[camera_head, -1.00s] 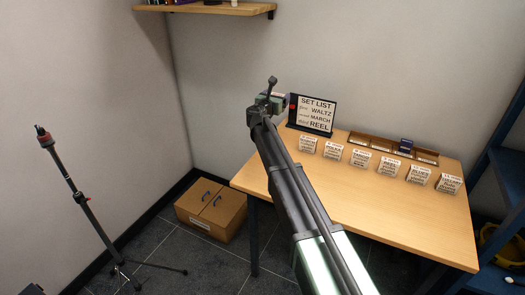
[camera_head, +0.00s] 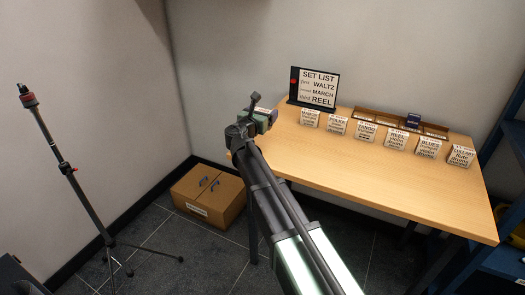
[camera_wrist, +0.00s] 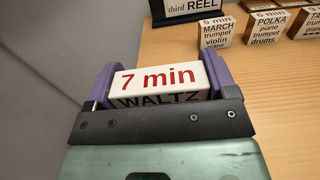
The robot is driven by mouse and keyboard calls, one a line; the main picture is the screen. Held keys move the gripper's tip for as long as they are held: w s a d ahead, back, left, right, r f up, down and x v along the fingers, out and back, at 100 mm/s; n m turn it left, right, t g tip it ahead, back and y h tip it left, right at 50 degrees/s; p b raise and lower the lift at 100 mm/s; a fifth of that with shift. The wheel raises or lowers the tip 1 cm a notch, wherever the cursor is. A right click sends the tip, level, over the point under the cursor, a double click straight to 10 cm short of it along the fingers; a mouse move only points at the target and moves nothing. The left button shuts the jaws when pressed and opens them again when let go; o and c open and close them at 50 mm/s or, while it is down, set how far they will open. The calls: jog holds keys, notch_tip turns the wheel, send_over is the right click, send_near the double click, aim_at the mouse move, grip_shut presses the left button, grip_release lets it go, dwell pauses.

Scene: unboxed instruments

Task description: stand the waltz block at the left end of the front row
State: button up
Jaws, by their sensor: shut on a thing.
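The waltz block (camera_wrist: 155,78) is white with "7 min" in red on its upper face and WALTZ on the face below, partly hidden by my gripper. My gripper (camera_wrist: 155,92) is shut on it, a purple finger at each side. In the head view my gripper (camera_head: 262,120) is over the table's left edge, left of the row of label blocks. The row runs from the MARCH block (camera_head: 310,118) at its left end, through POLKA (camera_head: 336,126), TANGO, REEL (camera_head: 397,139) and BLUES, to LULLABY (camera_head: 461,156). Clear tabletop shows left of MARCH.
A black-framed set list sign (camera_head: 315,88) stands behind the row's left end, reading WALTZ, MARCH, REEL. A wooden tray (camera_head: 362,112) with a blue thing (camera_head: 413,119) lies behind the row. The table's front (camera_head: 400,190) is bare. A cardboard box (camera_head: 208,194) and stand (camera_head: 75,185) are on the floor.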

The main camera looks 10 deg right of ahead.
notch_tip(320, 180, down, 8)
jog(key=b, duration=0.5)
jog(key=shift+r, duration=0.4)
jog(key=shift+f, duration=0.2)
jog(key=o, duration=0.9)
jog(key=shift+c, duration=0.2)
jog(key=shift+r, duration=0.15)
jog(key=shift+s+a, duration=0.15)
jog(key=shift+s, duration=0.1)
jog(key=v, duration=1.1)
jog(key=shift+s+a, duration=0.15)
jog(key=shift+a, duration=0.1)
